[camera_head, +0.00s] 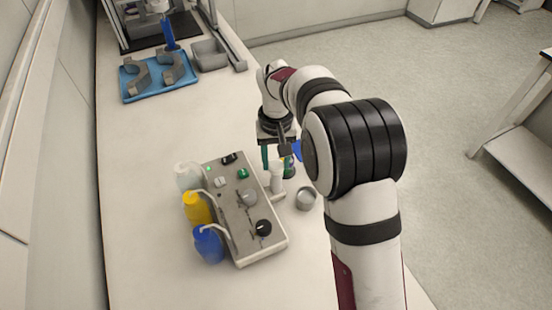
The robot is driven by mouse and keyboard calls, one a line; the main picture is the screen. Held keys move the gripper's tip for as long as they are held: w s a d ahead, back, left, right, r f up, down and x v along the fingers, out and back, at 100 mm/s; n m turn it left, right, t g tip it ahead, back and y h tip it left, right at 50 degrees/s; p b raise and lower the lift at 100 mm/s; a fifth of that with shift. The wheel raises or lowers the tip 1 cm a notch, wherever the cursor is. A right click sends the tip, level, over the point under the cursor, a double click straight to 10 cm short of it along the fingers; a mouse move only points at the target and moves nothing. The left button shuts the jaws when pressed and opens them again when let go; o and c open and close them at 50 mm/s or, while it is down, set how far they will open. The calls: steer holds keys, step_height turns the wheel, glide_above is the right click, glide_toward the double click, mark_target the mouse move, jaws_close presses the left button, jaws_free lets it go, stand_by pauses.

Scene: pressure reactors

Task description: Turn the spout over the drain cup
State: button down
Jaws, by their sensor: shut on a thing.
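My gripper (277,166) points down at the right edge of a grey control box, near the middle of the view. Its fingers are shut on a pale upright piece (277,181), which looks to be the spout. The arm and fingers hide much of the spout, so I cannot tell which way its outlet points. The drain cup (306,199), a small round grey metal cup, stands on the bench just right of the box, to the right of and nearer than my gripper.
The control box (247,232) carries several knobs. White (187,177), yellow (197,208) and blue (208,246) bottles line its left side. A blue tray (133,92) with grey clamp-like parts and a grey bin (209,54) lie farther back. The bench between is clear.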

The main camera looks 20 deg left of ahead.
steer(key=m, duration=0.4)
steer(key=shift+m, duration=0.4)
steer(key=m, duration=0.4)
steer(key=shift+m, duration=0.3)
steer(key=m, duration=0.4)
steer(key=shift+m, duration=2.1)
steer(key=shift+c, duration=1.8)
jaws_free()
